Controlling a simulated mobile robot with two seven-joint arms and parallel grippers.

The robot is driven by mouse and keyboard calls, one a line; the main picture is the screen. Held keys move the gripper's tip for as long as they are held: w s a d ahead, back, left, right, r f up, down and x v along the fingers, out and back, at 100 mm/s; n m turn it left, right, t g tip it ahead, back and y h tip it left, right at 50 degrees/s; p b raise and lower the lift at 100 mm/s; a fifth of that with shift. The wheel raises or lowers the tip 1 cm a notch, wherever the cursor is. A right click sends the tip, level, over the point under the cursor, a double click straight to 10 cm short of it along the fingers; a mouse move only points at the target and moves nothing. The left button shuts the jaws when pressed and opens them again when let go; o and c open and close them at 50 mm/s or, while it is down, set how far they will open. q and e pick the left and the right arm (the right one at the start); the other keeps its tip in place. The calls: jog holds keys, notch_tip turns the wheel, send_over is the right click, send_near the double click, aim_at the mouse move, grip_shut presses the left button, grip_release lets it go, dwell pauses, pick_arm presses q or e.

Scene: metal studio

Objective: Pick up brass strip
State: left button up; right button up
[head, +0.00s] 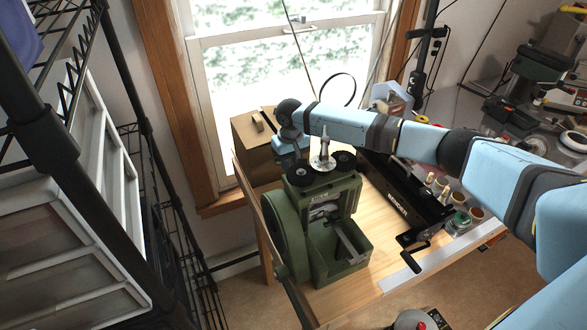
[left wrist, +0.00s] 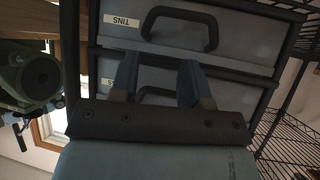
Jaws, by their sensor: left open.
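I cannot pick out a brass strip for certain in either view. In the head view a long thin brownish band (head: 262,213) runs beside the green machine (head: 325,185), but I cannot tell what it is. My left gripper (left wrist: 158,62) shows only in the left wrist view. Its two fingers are apart with nothing between them, in front of grey drawers (left wrist: 165,37). In the head view my right arm reaches from the right across the bench. Its gripper (head: 287,150) is behind the top of the green machine, small and partly hidden.
The wooden bench (head: 375,240) holds a black crank-handled tool (head: 400,205), small jars (head: 462,218) and a brown box (head: 252,128). A pale metal strip (head: 405,280) lies near its front edge. A black wire shelf (head: 130,150) stands at the left. A window is behind.

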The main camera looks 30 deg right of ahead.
grip_shut()
